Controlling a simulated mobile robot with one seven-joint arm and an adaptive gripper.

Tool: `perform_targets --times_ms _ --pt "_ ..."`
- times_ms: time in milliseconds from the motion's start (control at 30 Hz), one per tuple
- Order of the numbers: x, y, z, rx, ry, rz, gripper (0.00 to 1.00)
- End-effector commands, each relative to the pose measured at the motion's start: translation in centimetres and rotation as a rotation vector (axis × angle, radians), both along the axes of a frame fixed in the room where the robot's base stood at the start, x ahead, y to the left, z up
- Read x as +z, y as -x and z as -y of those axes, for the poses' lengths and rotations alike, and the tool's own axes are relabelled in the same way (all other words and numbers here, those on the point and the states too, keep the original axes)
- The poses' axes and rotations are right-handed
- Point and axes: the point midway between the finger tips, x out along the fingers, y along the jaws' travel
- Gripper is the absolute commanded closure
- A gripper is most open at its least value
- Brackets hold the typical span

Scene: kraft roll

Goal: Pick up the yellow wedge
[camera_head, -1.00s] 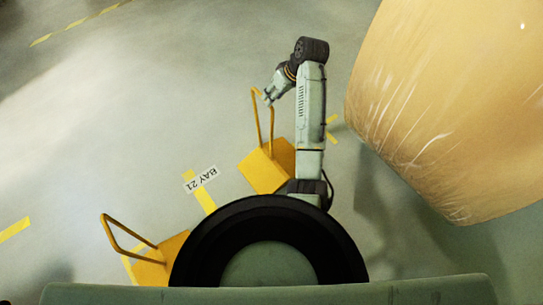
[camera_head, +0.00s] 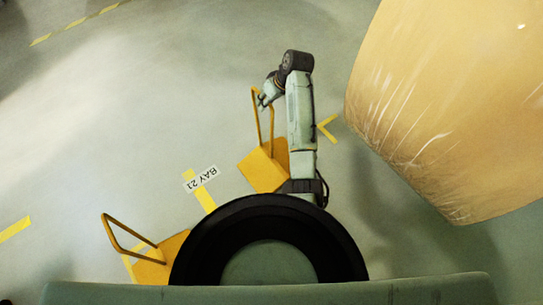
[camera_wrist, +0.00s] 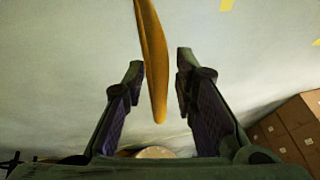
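A yellow wedge (camera_head: 264,168) with a tall bent-bar handle (camera_head: 254,108) sits on the floor, left of my arm in the head view and partly hidden by it. A second yellow wedge (camera_head: 165,262) with a similar handle is at the lower left, partly behind my base.
A large wrapped kraft roll (camera_head: 450,110) fills the right side of the head view, apart from my arm. A "BAY 21" floor label (camera_head: 201,179) and yellow floor lines lie at left. Brown boxes (camera_wrist: 295,130) show in the wrist view.

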Motion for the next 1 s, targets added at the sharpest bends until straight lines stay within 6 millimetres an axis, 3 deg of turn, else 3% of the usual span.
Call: perform_targets --times_ms 333,1000 --pt "0.03 0.0 0.02 0.0 0.0 0.0 1.0" --pt "0.04 -0.01 0.04 -0.001 0.001 0.0 1.0"
